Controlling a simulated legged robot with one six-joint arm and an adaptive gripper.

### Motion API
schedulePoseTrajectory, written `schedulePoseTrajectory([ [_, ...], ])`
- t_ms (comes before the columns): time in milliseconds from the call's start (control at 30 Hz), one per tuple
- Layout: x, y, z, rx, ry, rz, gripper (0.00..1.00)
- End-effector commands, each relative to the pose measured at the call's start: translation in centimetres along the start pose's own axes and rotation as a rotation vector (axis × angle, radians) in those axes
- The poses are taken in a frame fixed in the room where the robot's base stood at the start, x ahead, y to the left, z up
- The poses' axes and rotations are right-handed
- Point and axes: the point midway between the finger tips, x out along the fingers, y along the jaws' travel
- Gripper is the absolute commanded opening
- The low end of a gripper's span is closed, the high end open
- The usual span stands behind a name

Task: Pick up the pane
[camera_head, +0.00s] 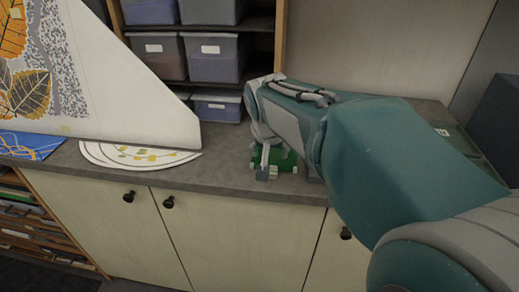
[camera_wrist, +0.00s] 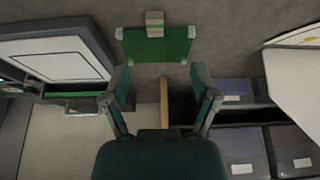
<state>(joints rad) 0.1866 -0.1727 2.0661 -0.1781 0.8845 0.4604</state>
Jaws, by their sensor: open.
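The pane looks like the green sheet (camera_head: 288,161) on the grey counter, partly hidden behind my gripper in the head view. In the wrist view the green pane (camera_wrist: 176,48) lies past my fingertips, with a pale block (camera_wrist: 155,22) at its far edge. My gripper (camera_wrist: 161,76) is open, one finger on each side, and nothing shows held between them. In the head view my gripper (camera_head: 266,157) points down close over the counter by the pane. I cannot tell whether a finger touches the pane.
A shelf with grey bins (camera_head: 213,57) stands behind the counter (camera_head: 225,172). A large white board (camera_head: 105,75) leans at the left, with a white curved sheet (camera_head: 130,155) before it. A framed white panel (camera_wrist: 52,58) shows in the wrist view.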

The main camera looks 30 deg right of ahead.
Motion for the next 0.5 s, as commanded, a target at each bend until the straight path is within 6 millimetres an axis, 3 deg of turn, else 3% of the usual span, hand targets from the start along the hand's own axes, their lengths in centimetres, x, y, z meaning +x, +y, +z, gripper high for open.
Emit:
schedulePoseTrajectory([
  [133,0.9,0.4,-1.1,0.032,-0.004,0.015,0.77],
  [500,5.9,0.2,-0.9,0.033,-0.004,0.018,0.77],
])
